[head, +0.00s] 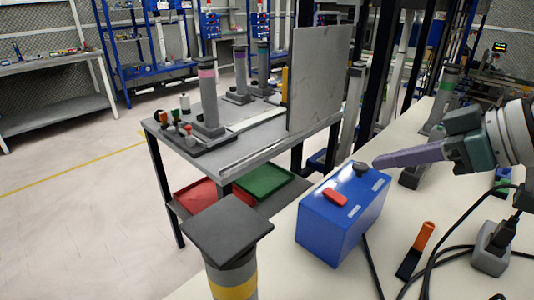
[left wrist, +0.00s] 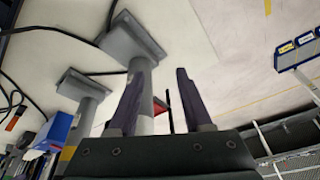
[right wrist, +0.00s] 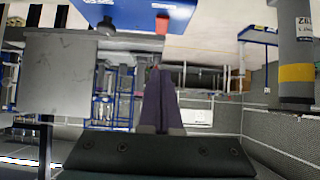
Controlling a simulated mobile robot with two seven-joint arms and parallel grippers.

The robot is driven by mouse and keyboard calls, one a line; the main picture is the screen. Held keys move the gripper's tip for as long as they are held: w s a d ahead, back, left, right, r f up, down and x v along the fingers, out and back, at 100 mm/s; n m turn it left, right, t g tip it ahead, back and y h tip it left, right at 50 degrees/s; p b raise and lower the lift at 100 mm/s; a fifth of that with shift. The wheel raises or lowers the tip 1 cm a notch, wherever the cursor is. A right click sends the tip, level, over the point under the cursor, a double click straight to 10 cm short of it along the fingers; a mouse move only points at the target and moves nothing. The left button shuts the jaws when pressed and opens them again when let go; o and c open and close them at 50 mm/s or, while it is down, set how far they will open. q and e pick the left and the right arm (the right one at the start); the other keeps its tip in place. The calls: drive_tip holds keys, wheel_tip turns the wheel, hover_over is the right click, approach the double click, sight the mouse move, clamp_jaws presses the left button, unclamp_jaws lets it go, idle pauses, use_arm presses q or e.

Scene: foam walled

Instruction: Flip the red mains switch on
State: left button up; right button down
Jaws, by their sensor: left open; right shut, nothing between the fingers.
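Whether the switch is on or off cannot be told. My right gripper (head: 378,163) is shut and empty, its purple fingertips just beside the knob and apart from the red switch. In the right wrist view the shut fingers (right wrist: 157,72) show below the blue box (right wrist: 125,15), the red switch (right wrist: 163,24) and the knob (right wrist: 105,28). My left gripper (left wrist: 157,80) is open and empty, outside the head view.
An orange-handled tool (head: 415,252) and a grey socket block (head: 491,248) with black cables lie right of the box. A grey post with a square top (head: 228,228) stands at front left. A grey table (head: 240,150) with an upright panel (head: 318,78) stands behind.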

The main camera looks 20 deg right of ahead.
sight(327, 191)
drive_tip(key=b+x, duration=0.1)
drive_tip(key=x, duration=0.6)
drive_tip(key=shift+w+a, duration=0.1)
drive_tip(key=f, duration=0.1)
drive_tip(key=f+b, duration=0.1)
drive_tip(key=f, duration=0.1)
drive_tip(key=shift+w+a+f, duration=0.15)
drive_tip(key=shift+w+f, duration=0.15)
drive_tip(key=shift+w, duration=0.05)
drive_tip(key=shift+f, duration=0.4)
drive_tip(key=shift+w+r, duration=0.1)
drive_tip(key=shift+w, duration=0.05)
drive_tip(key=shift+a+g, duration=0.1)
drive_tip(key=shift+g, duration=0.3)
drive_tip(key=shift+f, duration=0.3)
